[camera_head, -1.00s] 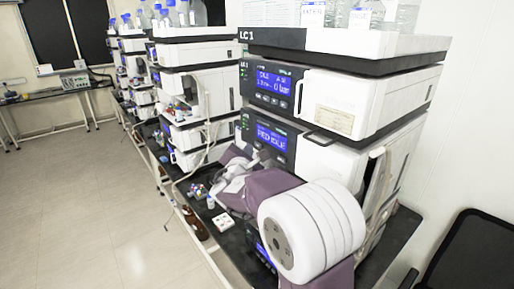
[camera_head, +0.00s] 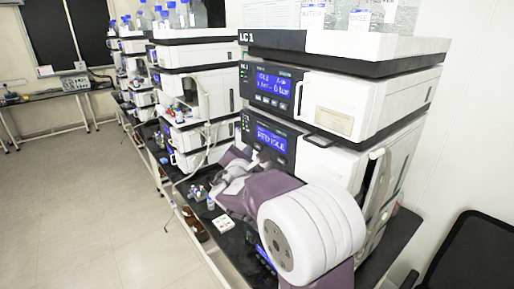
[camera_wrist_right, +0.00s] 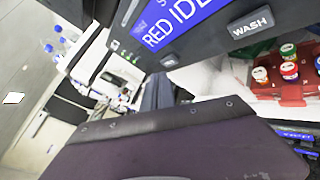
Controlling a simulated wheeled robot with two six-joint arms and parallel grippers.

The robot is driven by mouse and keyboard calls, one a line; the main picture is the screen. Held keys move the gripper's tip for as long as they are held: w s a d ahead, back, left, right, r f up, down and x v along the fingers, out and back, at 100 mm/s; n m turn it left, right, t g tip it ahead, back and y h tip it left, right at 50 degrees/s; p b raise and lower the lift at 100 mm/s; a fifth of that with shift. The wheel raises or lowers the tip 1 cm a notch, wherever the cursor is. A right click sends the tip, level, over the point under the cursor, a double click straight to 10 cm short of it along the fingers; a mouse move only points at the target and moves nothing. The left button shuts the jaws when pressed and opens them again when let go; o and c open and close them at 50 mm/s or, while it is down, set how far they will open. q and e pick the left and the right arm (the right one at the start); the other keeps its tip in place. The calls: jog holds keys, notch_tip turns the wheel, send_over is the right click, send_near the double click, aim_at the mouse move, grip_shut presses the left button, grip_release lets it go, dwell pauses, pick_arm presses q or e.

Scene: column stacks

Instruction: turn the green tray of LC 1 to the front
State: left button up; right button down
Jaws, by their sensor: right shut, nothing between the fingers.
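The LC 1 stack (camera_head: 345,110) stands at the right of the head view, with lit blue displays. My right gripper (camera_head: 258,158) is at the front of this stack, just below the lower display. It is shut and empty, and my own arm hides much of the stack's lower front. In the right wrist view, a red tray (camera_wrist_right: 285,88) with several capped vials sits inside an opening beside the WASH label. A small greenish patch (camera_wrist_right: 262,47) shows behind it; I cannot tell whether it is the green tray. My left gripper is out of view.
Bottles (camera_head: 312,15) stand on top of LC 1. Small vials (camera_head: 196,192) and a white card (camera_head: 223,222) lie on the dark bench left of my arm. More instrument stacks (camera_head: 190,80) line the bench behind. A black chair (camera_head: 465,255) is at right; the left floor is open.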

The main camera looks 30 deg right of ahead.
dwell(0.8)
jog(key=shift+d+b, duration=0.45)
jog(key=shift+b, duration=0.05)
jog(key=shift+w+d+b, duration=0.1)
jog(key=shift+d+b, duration=0.25)
dwell(0.5)
dwell(0.3)
jog(key=shift+a, duration=0.8)
jog(key=shift+a, duration=0.15)
jog(key=shift+s+a, duration=0.15)
jog(key=shift+a, duration=1.05)
jog(key=shift+s+a, duration=0.15)
jog(key=shift+a, duration=1)
